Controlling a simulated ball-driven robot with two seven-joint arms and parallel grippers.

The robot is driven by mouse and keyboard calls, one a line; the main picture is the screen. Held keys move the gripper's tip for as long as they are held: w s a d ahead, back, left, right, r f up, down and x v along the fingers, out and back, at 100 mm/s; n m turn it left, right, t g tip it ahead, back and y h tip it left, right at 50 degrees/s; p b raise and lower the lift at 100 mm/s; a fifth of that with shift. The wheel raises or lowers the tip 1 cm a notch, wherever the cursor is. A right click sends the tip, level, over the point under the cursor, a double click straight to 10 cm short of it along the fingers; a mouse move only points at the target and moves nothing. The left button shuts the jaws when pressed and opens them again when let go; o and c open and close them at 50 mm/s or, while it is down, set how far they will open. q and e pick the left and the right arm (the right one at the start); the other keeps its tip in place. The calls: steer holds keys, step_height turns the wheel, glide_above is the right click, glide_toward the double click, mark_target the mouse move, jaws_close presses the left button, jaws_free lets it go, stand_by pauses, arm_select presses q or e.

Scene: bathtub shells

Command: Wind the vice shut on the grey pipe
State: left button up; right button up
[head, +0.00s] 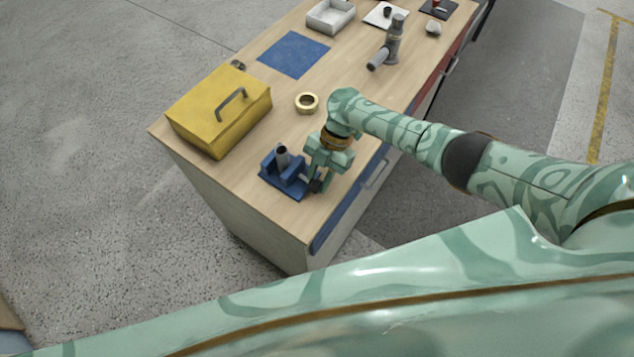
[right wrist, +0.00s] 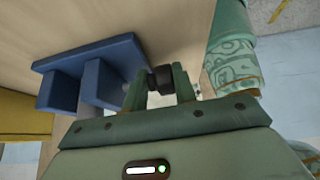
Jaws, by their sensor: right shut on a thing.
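The blue vice (head: 292,187) sits on the near end of the wooden workbench. The grey pipe (head: 282,153) stands upright between its jaws; I cannot tell whether both jaws touch it. My right gripper (head: 316,183) is at the right side of the vice, pointing down, shut on the vice's dark handle knob (right wrist: 158,78). The right wrist view shows the fingers on either side of the knob, with the blue vice (right wrist: 112,58) to the left. My left gripper is not in view.
A yellow toolbox (head: 205,118) stands left of the vice.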

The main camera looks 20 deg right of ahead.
steer(key=g+y+b, duration=0.1)
steer(key=b, duration=0.1)
steer(key=f+g+y+b, duration=0.1)
steer(key=b, duration=0.1)
steer(key=g+y+b, duration=0.1)
steer(key=b, duration=0.1)
steer(key=shift+s+d+f, duration=0.2)
steer(key=shift+d+f, duration=0.1)
steer(key=shift+f, duration=0.1)
steer(key=shift+g+y+b, duration=0.4)
steer(key=shift+y+b, duration=0.3)
steer(key=shift+b, duration=0.35)
steer(key=shift+r, duration=0.15)
steer(key=shift+c, duration=0.2)
steer(key=o, duration=0.8)
steer(key=shift+d, duration=0.1)
steer(key=shift+s+r, duration=0.1)
steer(key=shift+s, duration=0.05)
steer(key=shift+r, duration=0.1)
steer(key=shift+w+r, duration=0.15)
steer(key=shift+w, duration=0.05)
